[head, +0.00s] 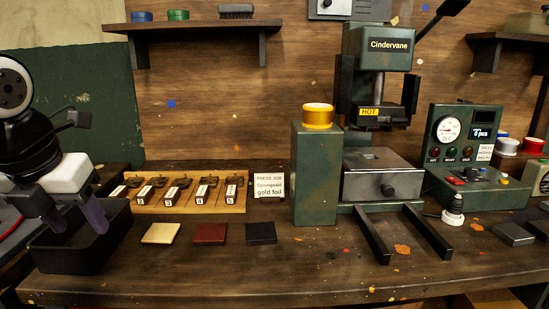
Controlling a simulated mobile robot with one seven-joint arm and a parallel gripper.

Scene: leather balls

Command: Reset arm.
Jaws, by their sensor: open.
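My gripper (80,229) is at the left of the head view, with a white body and two dark purple fingers pointing down. The fingers are spread apart, and I see nothing held between them. They overlap a black open bin (85,259) on the left end of the bench; I cannot tell how deep the tips are inside it. The bin's inside is mostly hidden. My black arm comes in from the left edge.
A wooden rack (200,204) of numbered stamps stands right of the bin. Tan (161,233), red (209,234) and black (261,233) squares lie in front. A green press (376,60), a gold roll (318,115) on a green block and a control box (466,140) stand further right. The front strip is mostly clear.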

